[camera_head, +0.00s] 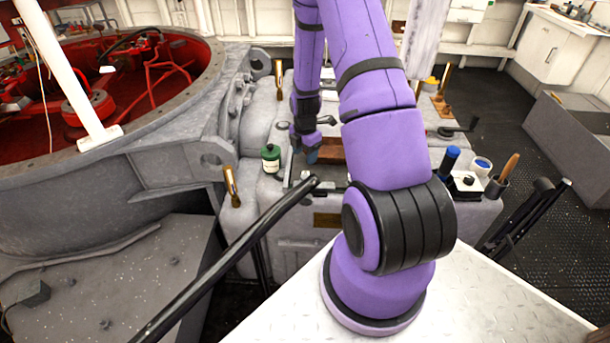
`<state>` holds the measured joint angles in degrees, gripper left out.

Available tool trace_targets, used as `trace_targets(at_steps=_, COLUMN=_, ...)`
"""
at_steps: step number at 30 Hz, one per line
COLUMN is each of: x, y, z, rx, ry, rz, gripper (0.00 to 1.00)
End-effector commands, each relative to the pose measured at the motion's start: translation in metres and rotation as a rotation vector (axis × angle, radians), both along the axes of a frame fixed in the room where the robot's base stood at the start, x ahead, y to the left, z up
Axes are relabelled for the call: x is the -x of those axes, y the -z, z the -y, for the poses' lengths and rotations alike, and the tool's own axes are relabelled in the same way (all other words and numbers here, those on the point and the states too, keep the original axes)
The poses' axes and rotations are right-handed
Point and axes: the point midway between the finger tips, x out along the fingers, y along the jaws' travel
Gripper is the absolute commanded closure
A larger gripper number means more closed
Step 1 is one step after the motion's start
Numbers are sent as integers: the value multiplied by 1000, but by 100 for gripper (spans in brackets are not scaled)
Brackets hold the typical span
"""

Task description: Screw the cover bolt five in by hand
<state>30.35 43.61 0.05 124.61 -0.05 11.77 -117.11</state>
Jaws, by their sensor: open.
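My purple arm rises in the middle of the head view and bends back down over a grey, box-shaped machine housing (291,222). My gripper (311,152) hangs at the end of the arm over the top of this housing. It is small and dark in the view, with a blue tip, and its jaws are open. A reddish-brown flat piece (330,150) lies beside the gripper, partly hidden by my arm. I cannot make out the cover bolt or cover bolt five; the area under the gripper is too small and partly hidden.
A green bottle (270,158) and a brass fitting (231,187) stand left of the gripper. A blue-topped black cylinder (448,160), a white jar (482,166) and a holder with a wooden handle (497,186) stand at right. A long black bar (235,257) crosses the foreground. A red-lined ring (183,125) lies left.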

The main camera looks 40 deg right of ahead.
Motion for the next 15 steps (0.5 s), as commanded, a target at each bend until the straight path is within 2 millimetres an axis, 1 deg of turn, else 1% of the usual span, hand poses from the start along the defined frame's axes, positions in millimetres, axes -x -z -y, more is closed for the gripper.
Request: trace_targets(at_steps=15, x=1, y=76, z=-1, rx=0, ry=2, rz=-2, gripper=41)
